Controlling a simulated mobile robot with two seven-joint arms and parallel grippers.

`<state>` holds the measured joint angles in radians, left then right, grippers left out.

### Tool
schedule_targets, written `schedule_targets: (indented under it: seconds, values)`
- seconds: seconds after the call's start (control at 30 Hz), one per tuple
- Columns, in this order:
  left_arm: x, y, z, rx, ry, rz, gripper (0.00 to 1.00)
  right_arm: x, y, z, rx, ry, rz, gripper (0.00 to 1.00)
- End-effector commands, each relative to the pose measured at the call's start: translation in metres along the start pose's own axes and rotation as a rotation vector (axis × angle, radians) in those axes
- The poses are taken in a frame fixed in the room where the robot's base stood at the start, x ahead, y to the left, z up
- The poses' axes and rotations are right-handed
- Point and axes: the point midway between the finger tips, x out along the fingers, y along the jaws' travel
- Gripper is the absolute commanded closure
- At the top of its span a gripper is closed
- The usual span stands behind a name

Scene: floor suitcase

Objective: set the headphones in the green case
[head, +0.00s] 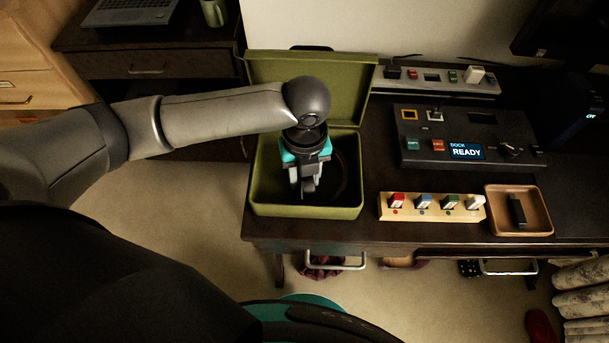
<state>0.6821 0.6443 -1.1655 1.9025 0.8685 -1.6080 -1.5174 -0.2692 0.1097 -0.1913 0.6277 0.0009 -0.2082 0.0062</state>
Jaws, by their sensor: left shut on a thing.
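The green case (305,211) stands open on the dark desk, with its lid (280,80) raised at the back. My left gripper (308,190) reaches down into the case from above. It is shut on the headphones (344,178), which show only as a dark curved band inside the case, right of the fingers. The gripper and the dark interior hide most of them, and I cannot tell whether they touch the case floor. My right gripper is not in view.
A power strip (430,78) lies behind. A laptop (130,10) and mug (214,12) are back left.

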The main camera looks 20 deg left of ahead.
Motion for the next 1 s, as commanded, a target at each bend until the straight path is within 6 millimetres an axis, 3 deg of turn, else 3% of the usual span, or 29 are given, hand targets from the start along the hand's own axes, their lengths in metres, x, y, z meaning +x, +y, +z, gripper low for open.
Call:
schedule_targets:
  seconds: [0.17, 0.2, 0.47, 0.77, 1.0]
  values:
    - [0.002, 0.000, 0.000, -0.001, 0.000, 0.000, 1.00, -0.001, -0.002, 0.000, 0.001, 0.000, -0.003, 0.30]
    - [0.003, 0.000, 0.000, -0.001, 0.000, 0.001, 0.61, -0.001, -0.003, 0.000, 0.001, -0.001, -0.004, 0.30]
    - [0.002, 0.000, 0.000, -0.001, 0.000, 0.000, 0.32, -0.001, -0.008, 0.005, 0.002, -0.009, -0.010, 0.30]
    - [-0.001, 0.000, 0.000, 0.000, -0.001, -0.001, 0.32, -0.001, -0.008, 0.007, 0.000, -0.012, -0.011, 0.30]
    - [-0.041, -0.001, 0.001, 0.000, -0.003, -0.003, 0.32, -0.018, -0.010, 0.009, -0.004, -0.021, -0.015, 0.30]
